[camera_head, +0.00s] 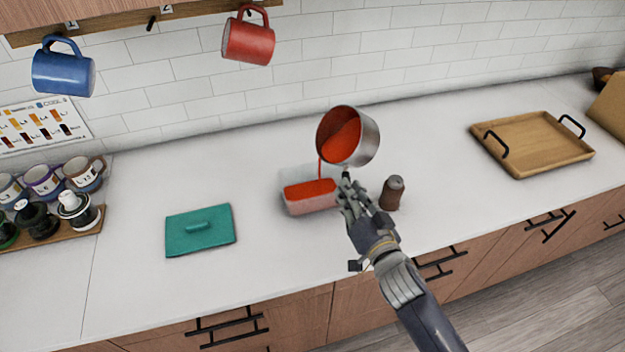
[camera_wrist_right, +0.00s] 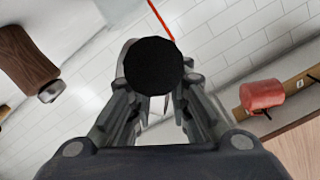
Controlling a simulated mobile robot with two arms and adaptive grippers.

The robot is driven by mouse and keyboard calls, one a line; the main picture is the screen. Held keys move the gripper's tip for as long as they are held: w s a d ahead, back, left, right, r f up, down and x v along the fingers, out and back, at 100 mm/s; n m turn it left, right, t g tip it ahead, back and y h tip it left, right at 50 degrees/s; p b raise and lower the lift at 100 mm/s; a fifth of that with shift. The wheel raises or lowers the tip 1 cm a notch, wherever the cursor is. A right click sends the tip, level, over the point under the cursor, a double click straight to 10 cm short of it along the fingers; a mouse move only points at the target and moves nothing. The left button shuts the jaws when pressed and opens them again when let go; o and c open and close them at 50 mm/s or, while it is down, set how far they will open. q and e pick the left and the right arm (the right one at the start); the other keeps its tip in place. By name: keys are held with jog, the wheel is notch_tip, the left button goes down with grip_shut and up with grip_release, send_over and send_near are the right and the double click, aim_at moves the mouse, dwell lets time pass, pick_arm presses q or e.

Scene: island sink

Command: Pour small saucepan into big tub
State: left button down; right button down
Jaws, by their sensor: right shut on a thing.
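The small saucepan (camera_head: 368,143) is steel and tilted, its mouth toward the lower left, with red-orange liquid inside. A thin red stream falls from its rim into the big tub (camera_head: 296,206), a clear box on the counter holding red liquid. My right gripper (camera_head: 349,190) is shut on the saucepan's handle and holds it above and right of the tub. In the right wrist view the dark round handle end (camera_wrist_right: 153,66) sits between the fingers and hides most of the pan; the red stream shows above it. My left gripper is not in view.
A teal lid (camera_head: 200,231) lies left of the tub. A brown shaker (camera_head: 392,193) stands close right of my gripper. A wooden tray (camera_head: 532,145) is at the right. Blue (camera_head: 63,70) and red (camera_head: 248,40) mugs hang above. Mugs and jars stand at the left.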

jog(key=shift+a+f+n+t+b, duration=0.1)
jog(key=shift+f+n+t+b, duration=0.4)
jog(key=shift+f+n+b, duration=1.95)
dwell(1.0)
jog(key=shift+s+a+r+n+b, duration=0.15)
jog(key=shift+a+r+b, duration=0.1)
jog(key=shift+r+b, duration=0.3)
jog(key=shift+s+a+r+n+b, duration=0.15)
jog(key=shift+a+r+b, duration=0.15)
jog(key=shift+b, duration=0.4)
jog(key=shift+f+n+b, duration=0.55)
jog(key=shift+b, duration=0.3)
